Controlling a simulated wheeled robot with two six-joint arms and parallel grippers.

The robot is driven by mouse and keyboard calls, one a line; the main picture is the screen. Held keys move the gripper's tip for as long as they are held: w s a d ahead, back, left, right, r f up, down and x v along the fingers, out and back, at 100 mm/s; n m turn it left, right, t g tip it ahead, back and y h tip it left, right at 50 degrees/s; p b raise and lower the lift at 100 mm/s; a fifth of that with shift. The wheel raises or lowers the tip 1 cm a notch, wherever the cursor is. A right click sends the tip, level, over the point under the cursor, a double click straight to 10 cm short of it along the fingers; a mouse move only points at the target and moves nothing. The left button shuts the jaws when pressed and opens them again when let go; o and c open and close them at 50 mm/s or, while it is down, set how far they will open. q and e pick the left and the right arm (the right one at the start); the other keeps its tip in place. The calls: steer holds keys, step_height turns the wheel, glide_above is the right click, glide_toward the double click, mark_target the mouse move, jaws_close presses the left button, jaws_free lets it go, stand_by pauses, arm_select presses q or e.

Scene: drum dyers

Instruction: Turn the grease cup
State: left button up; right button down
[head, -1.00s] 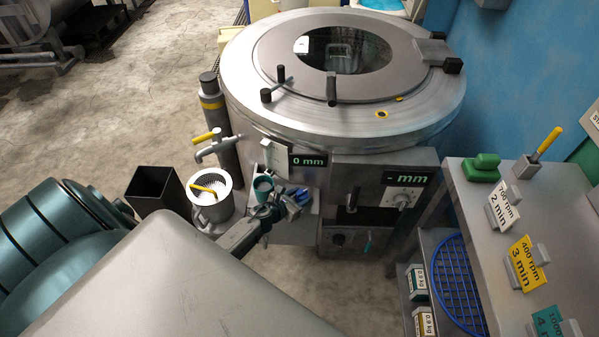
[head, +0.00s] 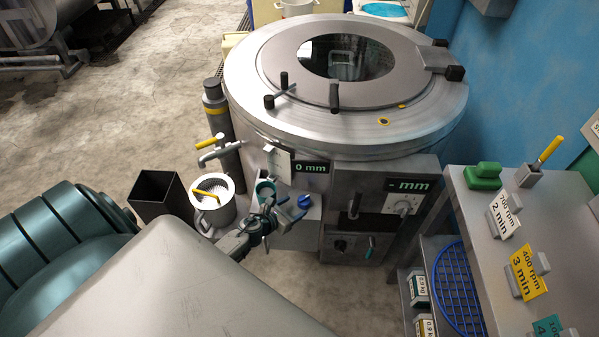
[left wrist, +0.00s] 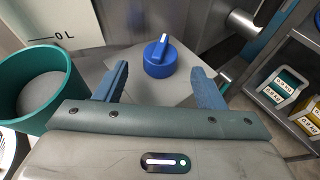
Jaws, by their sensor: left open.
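The grease cup appears to be the blue knob-like cap (left wrist: 160,58) with a white mark on its raised grip, on a light grey shelf (left wrist: 130,62). In the head view the blue cap (head: 304,202) sits at the front of the drum machine. My left gripper (head: 285,208) is open and empty beside it. In the left wrist view the open fingers (left wrist: 160,82) stand to either side of the cap, which lies ahead of them. They appear apart from it. My right gripper is not in view.
A teal cup (left wrist: 28,90) stands left of the blue cap, also seen in the head view (head: 265,190). A bench (head: 570,212) with sign cards stands at the right.

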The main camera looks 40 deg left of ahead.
arm_select(q)
steer(key=v, duration=0.5)
steer(key=shift+s+r, duration=0.2)
steer(key=shift+s, duration=0.05)
